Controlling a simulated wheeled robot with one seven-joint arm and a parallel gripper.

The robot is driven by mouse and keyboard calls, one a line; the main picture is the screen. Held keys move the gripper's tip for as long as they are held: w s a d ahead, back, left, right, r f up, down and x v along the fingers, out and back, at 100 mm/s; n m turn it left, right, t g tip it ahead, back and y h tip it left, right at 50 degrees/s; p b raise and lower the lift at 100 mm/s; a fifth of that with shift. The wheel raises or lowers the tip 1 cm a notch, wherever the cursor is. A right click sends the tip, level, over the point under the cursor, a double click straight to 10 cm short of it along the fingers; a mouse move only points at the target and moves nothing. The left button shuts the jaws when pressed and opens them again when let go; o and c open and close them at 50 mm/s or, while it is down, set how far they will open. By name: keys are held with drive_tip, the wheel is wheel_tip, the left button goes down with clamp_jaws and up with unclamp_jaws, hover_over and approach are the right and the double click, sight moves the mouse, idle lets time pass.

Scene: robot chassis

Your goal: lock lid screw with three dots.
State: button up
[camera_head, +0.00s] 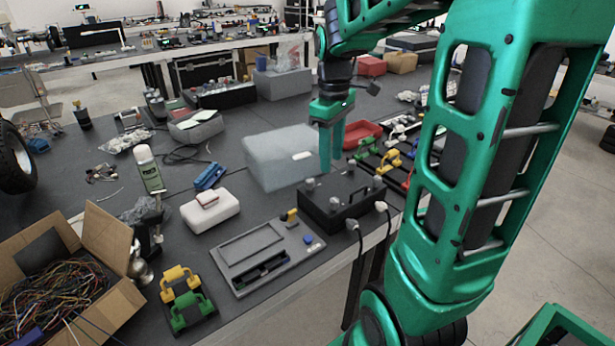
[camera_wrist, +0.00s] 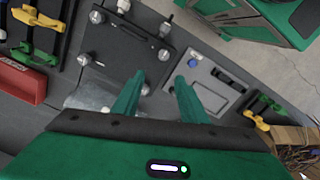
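The black box (camera_head: 345,210) stands near the front edge of the table, and its flat lid carries silver screw knobs near the corners. The dot marks are too small to read. My gripper (camera_head: 327,168) points down above the back left of the box.
A grey panel (camera_head: 262,262) with a blue knob lies left of the box. A translucent grey case (camera_head: 270,165) stands close behind it. A red tray (camera_head: 362,134) and yellow and green handled clamps (camera_head: 390,160) are at the right. Cable plugs (camera_head: 353,224) stick out at the box's front.

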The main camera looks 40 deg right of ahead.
sight(310, 180)
drive_tip(key=w+f+n, duration=0.1)
drive_tip(key=w+n, duration=0.4)
drive_tip(key=w, duration=0.4)
wheel_tip(310, 180, down, 11)
drive_tip(key=shift+s+r, duration=0.1)
drive_tip(key=shift+d, duration=0.1)
clamp_jaws()
